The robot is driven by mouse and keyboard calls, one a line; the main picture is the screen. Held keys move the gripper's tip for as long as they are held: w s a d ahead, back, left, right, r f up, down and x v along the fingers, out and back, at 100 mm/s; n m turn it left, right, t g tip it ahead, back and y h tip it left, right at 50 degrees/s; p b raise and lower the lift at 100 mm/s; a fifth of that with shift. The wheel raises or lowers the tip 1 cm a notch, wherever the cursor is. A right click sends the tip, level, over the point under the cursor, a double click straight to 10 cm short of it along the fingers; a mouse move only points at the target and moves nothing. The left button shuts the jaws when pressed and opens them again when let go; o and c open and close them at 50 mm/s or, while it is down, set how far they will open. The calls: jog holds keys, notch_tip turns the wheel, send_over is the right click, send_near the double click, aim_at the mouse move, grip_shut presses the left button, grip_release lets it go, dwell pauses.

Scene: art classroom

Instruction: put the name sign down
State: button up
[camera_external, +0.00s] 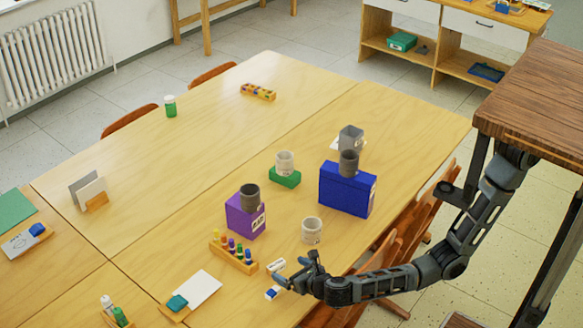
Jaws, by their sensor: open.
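My gripper (291,273) is open, low over the front edge of the table (350,115). A small white piece (276,265) lies just beyond its fingers, and a small white-and-blue block (272,293) is just left of them. I cannot tell whether either touches the fingers. No thing is clearly readable as the name sign. A white card (92,192) stands upright in a small wooden holder at the far left, with a grey card (80,184) behind it; no writing can be made out on them.
Beyond my gripper stand a rack of coloured pens (233,256), a light cup (312,231), a purple box (243,218) with a dark cup (250,197), and a blue box (347,192) with another dark cup (348,163). The table's far left half is mostly clear.

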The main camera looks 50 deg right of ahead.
aim_at(276, 264)
jog(key=shift+w+f, duration=0.4)
jog(key=shift+f, duration=0.15)
jog(key=shift+x, duration=3.5)
jog(key=shift+r, duration=0.1)
jog(key=shift+c, duration=0.4)
jog(key=c, duration=1)
jog(key=shift+c, duration=0.2)
jog(key=shift+r, duration=0.15)
